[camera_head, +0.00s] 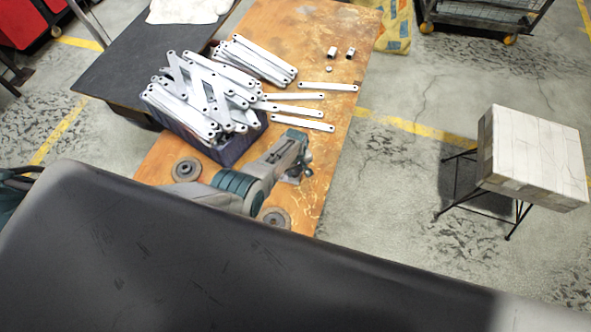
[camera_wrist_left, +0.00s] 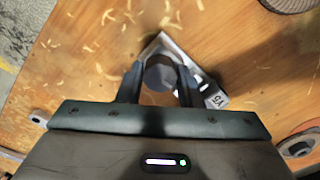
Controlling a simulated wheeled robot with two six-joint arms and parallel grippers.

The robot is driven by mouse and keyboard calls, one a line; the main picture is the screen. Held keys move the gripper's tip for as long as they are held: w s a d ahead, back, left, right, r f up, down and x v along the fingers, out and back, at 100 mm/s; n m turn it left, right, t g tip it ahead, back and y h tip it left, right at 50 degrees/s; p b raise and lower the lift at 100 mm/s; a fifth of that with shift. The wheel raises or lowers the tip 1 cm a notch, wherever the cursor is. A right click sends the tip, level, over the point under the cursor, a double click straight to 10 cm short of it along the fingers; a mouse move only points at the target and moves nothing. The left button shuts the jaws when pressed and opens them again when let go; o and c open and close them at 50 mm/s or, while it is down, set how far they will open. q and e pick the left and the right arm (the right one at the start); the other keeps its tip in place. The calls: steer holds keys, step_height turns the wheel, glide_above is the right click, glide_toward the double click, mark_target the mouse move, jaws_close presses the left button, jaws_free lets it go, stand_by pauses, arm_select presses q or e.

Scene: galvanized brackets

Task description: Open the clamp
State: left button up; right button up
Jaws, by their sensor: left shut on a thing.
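My left gripper (camera_head: 299,158) reaches over the wooden table from the lower left in the head view. Under and beside it sits a small metal clamp (camera_head: 292,179), mostly hidden by the gripper. In the left wrist view, the two fingers of my left gripper (camera_wrist_left: 159,82) are shut on a dark grey rounded part of the clamp (camera_wrist_left: 158,70). A shiny angular metal piece with dark lettering (camera_wrist_left: 212,95) shows around and behind the fingers. I cannot tell how far open the clamp is. My right gripper is not in view.
A dark blue crate (camera_head: 228,155) heaped with galvanized brackets (camera_head: 205,90) stands left of my gripper on the wooden table (camera_head: 165,152). Flat brackets (camera_head: 303,124) lie behind. Round grey discs (camera_head: 186,170) lie near the arm. The table's right edge is close to the clamp.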

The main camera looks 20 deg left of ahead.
arm_select(q)
steer(key=n, duration=0.3)
steer(key=shift+n, duration=0.4)
steer(key=n, duration=0.3)
steer(key=shift+n, duration=0.4)
steer(key=n, duration=0.3)
steer(key=shift+n, duration=0.4)
steer(key=n, duration=0.4)
steer(key=shift+n, duration=0.4)
steer(key=o, duration=0.8)
steer(key=shift+r, duration=0.1)
step_height(320, 180, up, 6)
steer(key=p, duration=0.5)
steer(key=shift+p, duration=0.3)
